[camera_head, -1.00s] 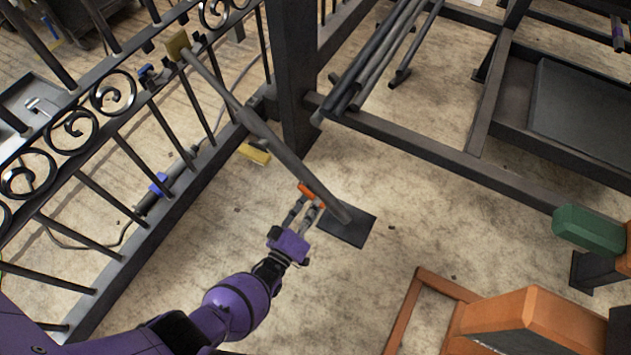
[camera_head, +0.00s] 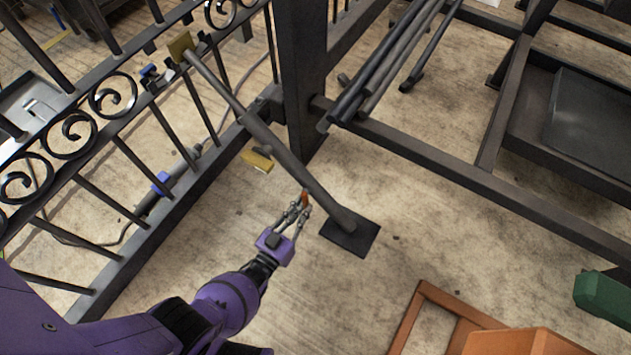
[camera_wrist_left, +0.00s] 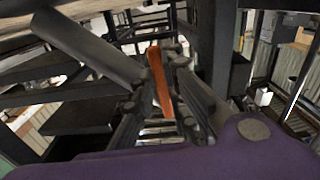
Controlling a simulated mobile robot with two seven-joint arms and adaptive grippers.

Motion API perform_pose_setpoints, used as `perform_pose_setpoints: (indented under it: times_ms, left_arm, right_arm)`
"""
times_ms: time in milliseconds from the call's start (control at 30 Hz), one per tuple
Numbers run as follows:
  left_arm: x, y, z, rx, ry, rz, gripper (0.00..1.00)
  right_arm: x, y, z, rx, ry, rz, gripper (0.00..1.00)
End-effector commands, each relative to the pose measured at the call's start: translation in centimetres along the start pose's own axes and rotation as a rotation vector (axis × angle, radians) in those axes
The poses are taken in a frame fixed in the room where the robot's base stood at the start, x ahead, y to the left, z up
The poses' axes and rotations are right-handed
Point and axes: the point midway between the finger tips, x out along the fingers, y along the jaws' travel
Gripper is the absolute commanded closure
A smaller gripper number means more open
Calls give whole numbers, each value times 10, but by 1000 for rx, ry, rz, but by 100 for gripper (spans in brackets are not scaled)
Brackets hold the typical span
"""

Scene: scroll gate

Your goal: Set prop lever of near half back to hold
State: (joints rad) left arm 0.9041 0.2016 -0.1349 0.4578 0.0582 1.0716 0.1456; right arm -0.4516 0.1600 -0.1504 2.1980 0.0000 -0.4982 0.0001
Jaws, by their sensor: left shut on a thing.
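The prop (camera_head: 270,140) is a grey diagonal tube. It runs from a yellowish pad (camera_head: 180,46) at the scroll gate (camera_head: 75,130) down to a dark square foot plate (camera_head: 350,239) on the floor. Its orange lever (camera_head: 305,198) sits low on the tube, mostly hidden by my fingers. My left gripper (camera_head: 303,207) is beside the lower tube, shut on the lever. In the left wrist view the lever (camera_wrist_left: 159,78) stands nearly upright between the fingers, with the grey tube (camera_wrist_left: 85,45) to its left. My right gripper is not in view.
A dark post (camera_head: 300,80) stands behind the prop. Several dark bars (camera_head: 385,70) lie on a frame to the right. A yellow block (camera_head: 257,161) is near the gate's bottom rail. An orange stand (camera_head: 430,290) is at lower right. The floor around the foot plate is clear.

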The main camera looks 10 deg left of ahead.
Motion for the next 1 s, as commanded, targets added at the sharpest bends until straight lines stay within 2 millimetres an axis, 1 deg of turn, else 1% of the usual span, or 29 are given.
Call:
perform_pose_setpoints:
  times_ms: [300, 700, 733, 867, 1000]
  left_arm:
    - [0, -4, 0, 76, 0, 1, 100]
    - [0, -5, 0, 85, 0, 1, 100]
    - [0, -5, 0, 85, 0, 2, 86]
    - [0, -5, 0, 83, 0, 1, 69]
    - [0, -5, 0, 82, 0, 1, 69]
  right_arm:
    - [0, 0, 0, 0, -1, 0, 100]
    - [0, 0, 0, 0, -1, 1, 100]
    - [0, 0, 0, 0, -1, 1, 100]
    - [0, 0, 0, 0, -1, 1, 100]
    - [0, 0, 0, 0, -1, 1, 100]
